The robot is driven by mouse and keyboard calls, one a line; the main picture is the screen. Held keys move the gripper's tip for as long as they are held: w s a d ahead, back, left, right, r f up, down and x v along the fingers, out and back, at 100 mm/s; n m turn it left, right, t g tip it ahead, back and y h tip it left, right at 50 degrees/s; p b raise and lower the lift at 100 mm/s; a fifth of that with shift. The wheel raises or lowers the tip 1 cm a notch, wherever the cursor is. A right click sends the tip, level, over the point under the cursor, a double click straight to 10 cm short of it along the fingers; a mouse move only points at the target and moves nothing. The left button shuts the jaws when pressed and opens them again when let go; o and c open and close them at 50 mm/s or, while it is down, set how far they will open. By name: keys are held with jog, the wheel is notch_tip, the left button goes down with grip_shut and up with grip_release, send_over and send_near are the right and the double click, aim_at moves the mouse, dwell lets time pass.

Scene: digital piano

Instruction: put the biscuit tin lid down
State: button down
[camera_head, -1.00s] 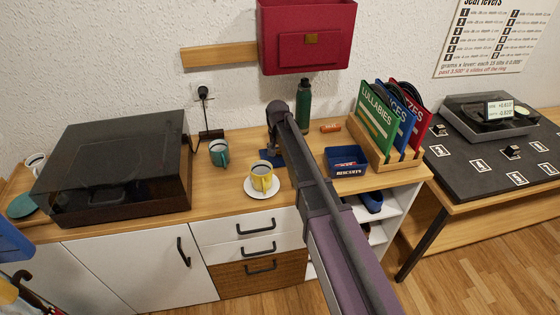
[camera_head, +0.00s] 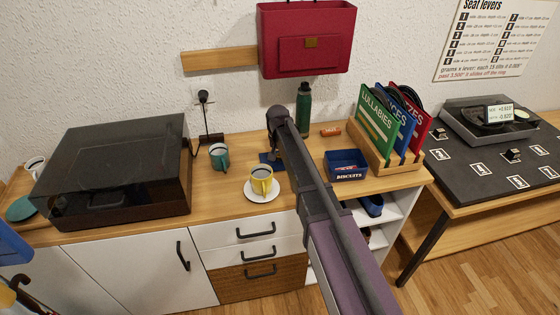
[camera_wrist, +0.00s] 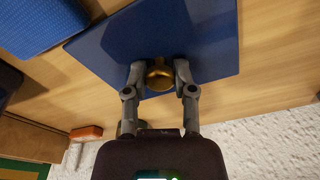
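The biscuit tin lid is a flat blue plate with a round gold knob, filling the upper middle of the wrist view (camera_wrist: 205,45). In the head view a blue corner of the lid (camera_head: 266,158) shows on the counter beside my arm, which hides the rest. My gripper (camera_wrist: 160,72) has a finger on each side of the knob, both against it. The lid lies flat over the wood or very close to it; I cannot tell if it touches. The open blue biscuit tin (camera_head: 346,173) stands to the right of my arm.
A yellow cup on a saucer (camera_head: 261,180) stands just left of the lid, with a green mug (camera_head: 219,156) beyond. A green bottle (camera_head: 304,110) and an orange block (camera_head: 331,130) are behind. A record rack (camera_head: 390,155) stands right of the tin.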

jog(key=shift+r, duration=0.1)
dwell(0.4)
notch_tip(320, 180, up, 10)
jog(key=p, duration=1)
dwell(0.7)
notch_tip(320, 180, up, 7)
jog(key=p, duration=0.7)
notch_tip(320, 180, down, 7)
jog(key=b, duration=0.7)
jog(key=shift+r+p, duration=0.3)
jog(key=shift+p, duration=0.1)
dwell(1.3)
notch_tip(320, 180, down, 6)
jog(key=b, duration=0.6)
jog(key=shift+f, duration=0.1)
jog(key=shift+f, duration=0.1)
